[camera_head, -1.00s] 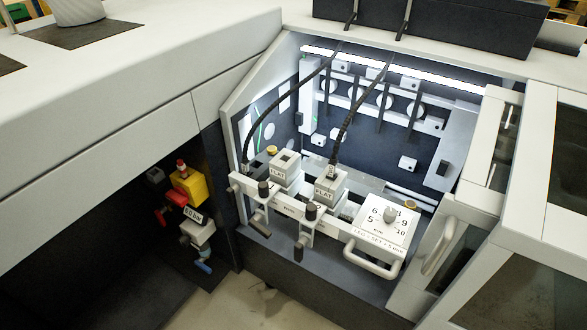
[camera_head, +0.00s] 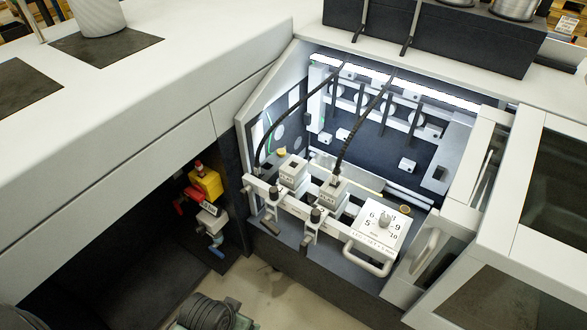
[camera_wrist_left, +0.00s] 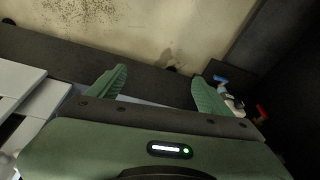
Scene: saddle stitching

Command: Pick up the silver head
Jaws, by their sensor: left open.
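Two pale grey block-shaped heads sit on the rail in the lit bay of the machine in the head view, a left one (camera_head: 293,172) and a right one (camera_head: 333,194) with a dark cable rising from it. Both look light grey, and I cannot tell which is the silver head. My left gripper (camera_wrist_left: 159,82) shows in the left wrist view with its two green fingers spread and nothing between them. It points over a dark edge and the beige floor, with no head in that view. My right gripper is not in view.
A white dial block (camera_head: 382,222) with a handle (camera_head: 368,262) stands right of the heads. Dark knobs and levers stick out in front of the rail. A yellow and red valve unit (camera_head: 204,184) hangs to the left. Bare floor (camera_head: 290,297) lies in front.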

